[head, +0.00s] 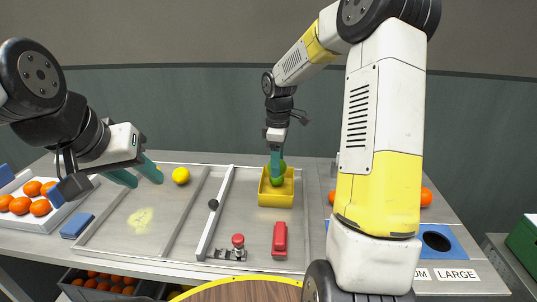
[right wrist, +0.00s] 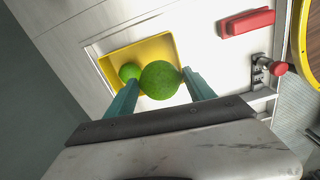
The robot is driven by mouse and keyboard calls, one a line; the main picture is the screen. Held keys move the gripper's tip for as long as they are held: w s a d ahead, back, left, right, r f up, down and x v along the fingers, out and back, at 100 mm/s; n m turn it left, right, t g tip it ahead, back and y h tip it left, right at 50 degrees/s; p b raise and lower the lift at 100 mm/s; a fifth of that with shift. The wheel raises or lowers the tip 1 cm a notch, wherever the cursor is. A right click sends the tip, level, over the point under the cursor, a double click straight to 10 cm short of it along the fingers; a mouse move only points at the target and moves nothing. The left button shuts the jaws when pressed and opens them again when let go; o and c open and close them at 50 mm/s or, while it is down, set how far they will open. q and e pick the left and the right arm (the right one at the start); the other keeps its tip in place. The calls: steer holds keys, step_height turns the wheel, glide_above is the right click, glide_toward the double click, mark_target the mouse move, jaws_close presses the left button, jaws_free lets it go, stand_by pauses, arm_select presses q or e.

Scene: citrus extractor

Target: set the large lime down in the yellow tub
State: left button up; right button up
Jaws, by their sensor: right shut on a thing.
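The yellow tub (head: 276,200) stands on the metal tray right of centre in the head view, and its rim (right wrist: 110,68) shows in the right wrist view. My right gripper (head: 276,176) points straight down at the tub, shut on the large lime (right wrist: 160,81). In the right wrist view the lime sits between the two fingers, over the tub; I cannot tell whether it touches the floor. A smaller lime (right wrist: 129,72) is in the tub beside it. My left gripper (head: 136,174) is at the left, fingers apart and empty.
A yellow fruit (head: 181,176) lies near my left gripper. A red block (head: 279,238) and a red knob (head: 238,240) are in front of the tub. A white tray of oranges (head: 40,207) is at far left; a blue panel with a hole (head: 436,241) is at right.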

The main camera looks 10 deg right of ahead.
steer(key=shift+f, duration=3.6)
steer(key=shift+s+f, duration=0.1)
steer(key=o, duration=1.5)
steer(key=shift+s, duration=0.1)
steer(key=r, duration=0.8)
steer(key=shift+w+r, duration=0.1)
steer(key=shift+w, duration=0.15)
